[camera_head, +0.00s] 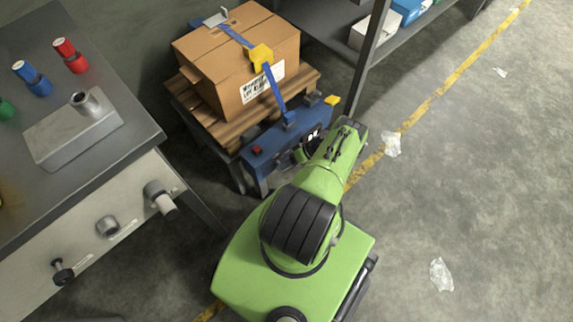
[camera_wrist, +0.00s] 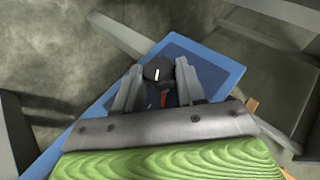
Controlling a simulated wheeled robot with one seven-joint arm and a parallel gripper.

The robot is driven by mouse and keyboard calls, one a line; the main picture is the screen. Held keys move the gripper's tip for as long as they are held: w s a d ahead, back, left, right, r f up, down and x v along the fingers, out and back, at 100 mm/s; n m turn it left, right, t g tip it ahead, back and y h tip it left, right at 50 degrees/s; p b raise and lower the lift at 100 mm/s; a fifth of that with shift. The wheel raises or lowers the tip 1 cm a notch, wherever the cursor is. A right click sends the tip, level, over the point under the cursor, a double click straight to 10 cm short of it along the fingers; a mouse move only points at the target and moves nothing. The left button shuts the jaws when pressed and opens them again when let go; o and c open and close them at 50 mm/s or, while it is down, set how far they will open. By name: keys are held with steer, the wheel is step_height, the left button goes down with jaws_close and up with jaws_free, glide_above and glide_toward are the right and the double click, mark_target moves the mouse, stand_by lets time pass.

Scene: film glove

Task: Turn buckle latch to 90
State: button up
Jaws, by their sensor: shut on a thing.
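A blue strapping unit (camera_head: 273,143) stands at the front of a pallet table, with a red button on its left and a small lit display on its right. In the wrist view, its blue face (camera_wrist: 205,62) lies behind a dark rounded knob with a white line (camera_wrist: 157,71), which I take to be the buckle latch. My gripper (camera_wrist: 157,84) has one finger on each side of the knob and is shut on it. The white line looks close to upright in that view. In the head view, my green arm hides the gripper and most of the knob.
A strapped carton (camera_head: 230,80) with a yellow buckle piece (camera_head: 261,56) sits on a wooden pallet (camera_head: 190,96). A grey workbench (camera_head: 130,135) stands at left, and a shelf post (camera_head: 368,60) rises close behind my arm. Floor at right is open, with scattered scraps.

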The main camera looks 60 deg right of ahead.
steer(key=shift+f+y, duration=0.1)
steer(key=shift+y, duration=0.3)
stand_by(0.3)
steer(key=o, duration=1.1)
steer(key=shift+c, duration=0.2)
steer(key=v, duration=1.5)
steer(key=shift+s+d, duration=0.25)
steer(key=shift+s, duration=0.1)
